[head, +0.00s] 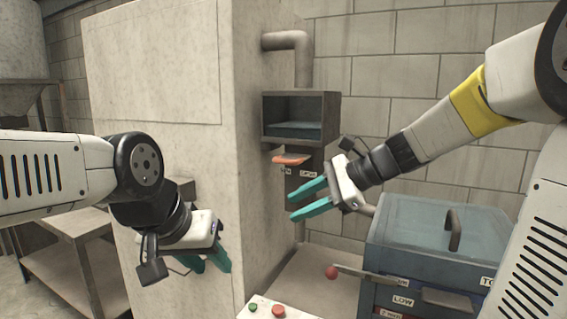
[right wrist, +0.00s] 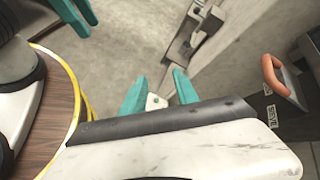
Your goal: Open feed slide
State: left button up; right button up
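The handle also shows at the right of the right wrist view (right wrist: 285,78). My right gripper (head: 306,200) is open and empty, with its teal fingers apart, below the handle and not touching it. Its fingers also show in the right wrist view (right wrist: 160,85). My left gripper (head: 209,267) is open and empty in front of the pale cabinet, low and left of the slide.
A tall pale cabinet (head: 160,70) stands left of the feed box. A red-knobbed lever (head: 332,272) and a panel with green and red buttons (head: 265,308) are near the front. A bench (head: 80,225) stands left.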

jog(key=w+r+m+t+y, duration=0.1)
jog(key=w+r+m+y, duration=0.15)
jog(key=w+m, duration=0.4)
jog(key=m+t+y, duration=0.3)
jog(key=m, duration=0.2)
send_near(278, 161)
jog(key=shift+n, duration=0.25)
jog(key=shift+w+x, duration=0.15)
jog(key=shift+x, duration=2.45)
jog(key=shift+w+x, duration=0.2)
jog(key=shift+x, duration=2.35)
jog(key=shift+d+f, duration=0.15)
grip_shut()
